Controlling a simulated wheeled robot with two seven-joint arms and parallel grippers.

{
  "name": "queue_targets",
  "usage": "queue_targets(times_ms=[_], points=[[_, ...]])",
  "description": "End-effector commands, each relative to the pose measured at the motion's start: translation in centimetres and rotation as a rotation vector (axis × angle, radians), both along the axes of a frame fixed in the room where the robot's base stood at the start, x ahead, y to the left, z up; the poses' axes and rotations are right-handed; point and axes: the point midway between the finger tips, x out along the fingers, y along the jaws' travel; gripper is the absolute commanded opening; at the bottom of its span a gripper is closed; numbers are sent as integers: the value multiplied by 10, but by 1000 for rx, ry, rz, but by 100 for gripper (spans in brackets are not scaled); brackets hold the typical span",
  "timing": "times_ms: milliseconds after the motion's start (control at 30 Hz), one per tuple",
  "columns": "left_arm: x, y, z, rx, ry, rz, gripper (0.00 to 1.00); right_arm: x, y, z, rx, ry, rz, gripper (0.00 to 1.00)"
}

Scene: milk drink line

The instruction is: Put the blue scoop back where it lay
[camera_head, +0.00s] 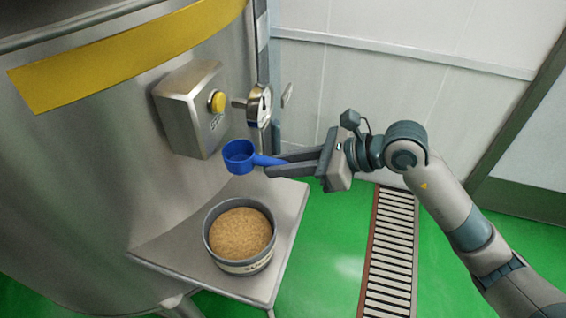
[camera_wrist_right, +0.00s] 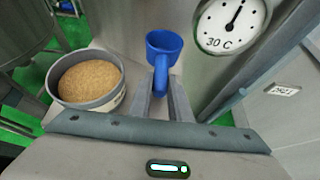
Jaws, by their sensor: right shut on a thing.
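The blue scoop (camera_head: 240,157) is held by its handle in my right gripper (camera_head: 276,166), with its cup pointing left in the head view. In the right wrist view the scoop (camera_wrist_right: 164,47) extends out beyond the fingertips of my right gripper (camera_wrist_right: 161,97), which are shut on the handle. The scoop is in the air, above and apart from a round grey tub (camera_head: 240,264) of brown powder. The tub stands on a metal shelf (camera_head: 180,254) and also shows in the wrist view (camera_wrist_right: 97,103). My left gripper is not in view.
A large steel tank (camera_head: 90,160) with a yellow band fills the left side. A steel box (camera_head: 185,125) with a yellow button and a round dial gauge (camera_head: 259,105) are close to the scoop. A floor drain grate (camera_head: 391,250) lies on the green floor.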

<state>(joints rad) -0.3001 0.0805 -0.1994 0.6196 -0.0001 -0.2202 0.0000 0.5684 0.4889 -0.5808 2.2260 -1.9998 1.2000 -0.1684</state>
Motion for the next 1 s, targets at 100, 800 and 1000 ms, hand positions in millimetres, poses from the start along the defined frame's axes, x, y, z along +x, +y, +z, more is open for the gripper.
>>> queue_targets(times_ms=[100,800,1000], points=[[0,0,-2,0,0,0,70,0,0,-4,0,1,0,0],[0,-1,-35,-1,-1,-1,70,0,0,-57,0,2,-1,0],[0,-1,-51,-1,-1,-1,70,0,0,-73,0,0,-1,0]])
